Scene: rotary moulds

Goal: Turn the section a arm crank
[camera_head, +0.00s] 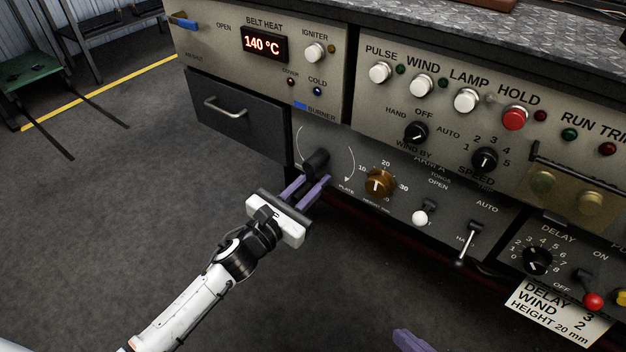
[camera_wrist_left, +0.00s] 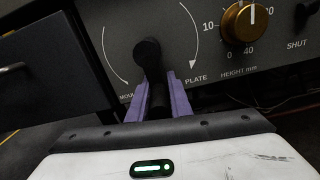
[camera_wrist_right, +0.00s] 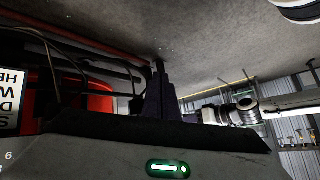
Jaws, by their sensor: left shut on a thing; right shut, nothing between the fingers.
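The crank's black knob (camera_head: 316,162) stands out from the grey panel, between two curved arrows with PLATE printed by the lower right one. It also shows in the left wrist view (camera_wrist_left: 148,52), with the MOULD lettering partly hidden at its left. My left gripper (camera_head: 312,186) is shut on the crank's lower dark part, its purple fingers on either side just below the knob. My right gripper (camera_wrist_right: 160,75) is shut and empty, with fingers together under the panel; one purple fingertip shows at the bottom of the head view.
A brass height dial (camera_head: 380,184) sits right of the crank. A white-knobbed lever (camera_head: 420,217) and a HAND/AUTO lever (camera_head: 467,245) stick out further right. A black drawer (camera_head: 238,115) with a handle is at the left.

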